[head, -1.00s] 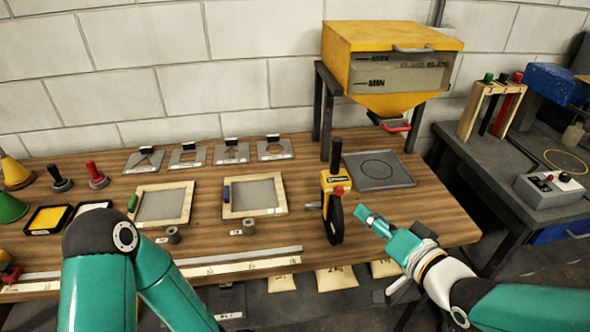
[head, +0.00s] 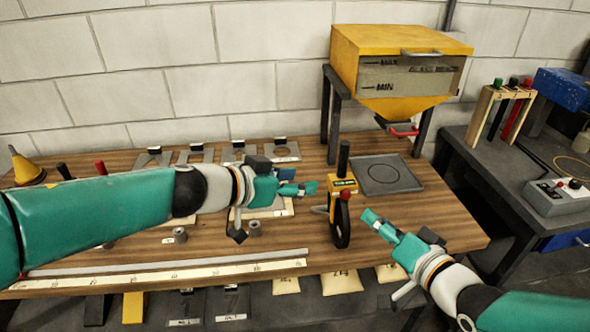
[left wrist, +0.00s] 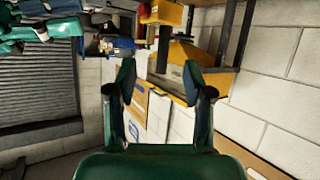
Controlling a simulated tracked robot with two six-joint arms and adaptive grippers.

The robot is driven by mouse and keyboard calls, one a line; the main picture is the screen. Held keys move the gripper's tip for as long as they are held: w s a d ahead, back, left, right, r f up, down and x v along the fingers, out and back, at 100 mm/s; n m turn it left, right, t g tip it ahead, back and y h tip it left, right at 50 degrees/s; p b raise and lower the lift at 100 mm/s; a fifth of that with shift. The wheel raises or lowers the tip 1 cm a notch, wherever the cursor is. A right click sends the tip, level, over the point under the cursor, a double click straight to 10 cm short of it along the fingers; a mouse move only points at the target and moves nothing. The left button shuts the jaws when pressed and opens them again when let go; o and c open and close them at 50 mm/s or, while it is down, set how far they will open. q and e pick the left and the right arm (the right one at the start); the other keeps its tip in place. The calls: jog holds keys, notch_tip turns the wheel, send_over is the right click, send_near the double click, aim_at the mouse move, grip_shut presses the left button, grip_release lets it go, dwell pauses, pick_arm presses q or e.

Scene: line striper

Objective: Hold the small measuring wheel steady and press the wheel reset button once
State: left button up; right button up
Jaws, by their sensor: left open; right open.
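The small measuring wheel (head: 340,222) stands upright on the bench, with a yellow body, a black handle pointing up and a black wheel below. A small red button (head: 345,195) shows on the body. My left gripper (head: 310,188) is open and empty, just left of the yellow body, with a small apparent gap. In the left wrist view its open fingers (left wrist: 160,82) frame the background, and the yellow body (left wrist: 167,13) shows at the top edge. My right gripper (head: 372,218) is open and empty, to the right of the wheel and apart from it.
A yellow hopper (head: 400,60) stands behind the wheel on a dark frame. A dark square tray (head: 402,182) lies behind right. A long pale ruler (head: 170,275) runs along the bench front. My left arm covers much of the bench's left part. A side table holds a grey control box (head: 545,198).

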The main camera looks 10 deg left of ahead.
aim_at(339, 165)
pick_arm(q)
jog(key=x, duration=0.5)
jog(key=w+r+x, duration=0.1)
jog(key=x, duration=0.4)
jog(key=r+x, duration=0.1)
jog(key=x, duration=0.4)
jog(key=shift+w, duration=0.3)
grip_shut()
pick_arm(e)
grip_shut()
pick_arm(q)
jog(key=shift+t, duration=0.3)
dwell(0.9)
